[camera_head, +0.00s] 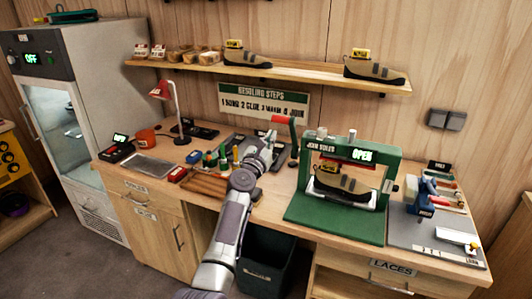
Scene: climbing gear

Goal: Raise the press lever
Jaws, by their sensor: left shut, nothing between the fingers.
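The press (392,165) is a green frame on a green base, with a "JOIN SOLES" label and a lit "OPEN" sign. A tan and black climbing shoe (345,184) with a yellow tag sits inside it. A red handle (280,119) on a dark upright (293,143) stands just left of the press; it looks like the lever, but I cannot see how it joins the press. My left gripper (268,138) is shut and empty, just below and left of the red handle. Whether it touches the handle is unclear. My right gripper is out of view.
Small bottles (218,156), a red lamp (163,91) and an orange pot (146,138) stand on the bench left of my arm. A grey mat (408,228) with tools lies right of the press. A shelf (285,73) with shoes runs above.

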